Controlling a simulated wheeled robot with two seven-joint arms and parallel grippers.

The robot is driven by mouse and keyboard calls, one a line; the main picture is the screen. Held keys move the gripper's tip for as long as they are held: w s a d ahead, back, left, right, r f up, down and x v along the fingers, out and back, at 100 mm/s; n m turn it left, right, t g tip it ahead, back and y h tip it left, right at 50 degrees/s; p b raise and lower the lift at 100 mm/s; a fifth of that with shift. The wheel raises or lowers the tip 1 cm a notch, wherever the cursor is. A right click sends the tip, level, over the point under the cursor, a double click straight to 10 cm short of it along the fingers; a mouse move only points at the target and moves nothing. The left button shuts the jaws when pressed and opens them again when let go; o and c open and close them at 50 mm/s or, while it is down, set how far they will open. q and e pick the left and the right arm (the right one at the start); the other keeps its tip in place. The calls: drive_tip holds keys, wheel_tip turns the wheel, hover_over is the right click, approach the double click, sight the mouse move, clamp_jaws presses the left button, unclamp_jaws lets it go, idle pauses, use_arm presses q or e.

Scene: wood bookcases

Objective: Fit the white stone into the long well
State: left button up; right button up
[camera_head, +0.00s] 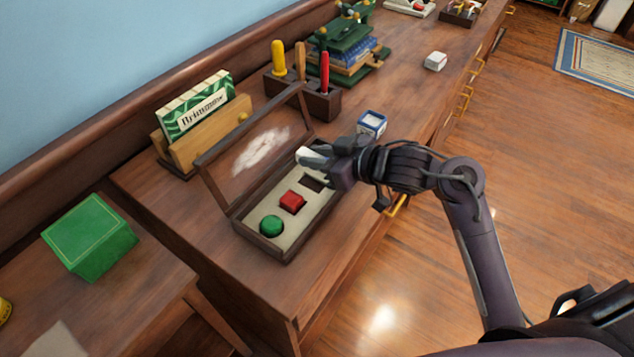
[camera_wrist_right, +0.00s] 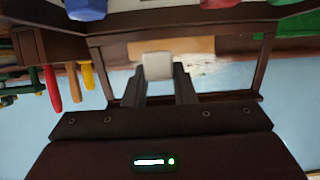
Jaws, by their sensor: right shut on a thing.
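The white stone (camera_head: 311,155) is held at the tips of my right gripper (camera_head: 325,160), above the far end of the open wooden case (camera_head: 263,244). In the right wrist view the white stone (camera_wrist_right: 157,66) sits between the two fingers (camera_wrist_right: 160,82). The case's pale insert has a dark, empty well (camera_head: 313,183) just below the gripper in the head view; any well farther along is hidden by the gripper. A red square stone (camera_head: 291,201) and a green round stone (camera_head: 271,225) sit in the insert. My left gripper is not in view.
The case's raised lid (camera_head: 228,170) stands on the left of the insert. A blue and white block (camera_head: 371,123) stands just beyond my gripper. A tool rack (camera_head: 320,103), a letter holder (camera_head: 205,135) and a green box (camera_head: 90,236) stand nearby.

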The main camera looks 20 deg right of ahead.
sight(317, 188)
wheel_tip(317, 188, down, 6)
drive_tip(key=shift+f+b, duration=0.2)
drive_tip(key=shift+b, duration=0.35)
drive_tip(key=shift+f, duration=0.2)
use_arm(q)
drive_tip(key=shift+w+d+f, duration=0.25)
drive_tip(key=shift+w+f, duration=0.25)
use_arm(e)
drive_tip(key=o, duration=1)
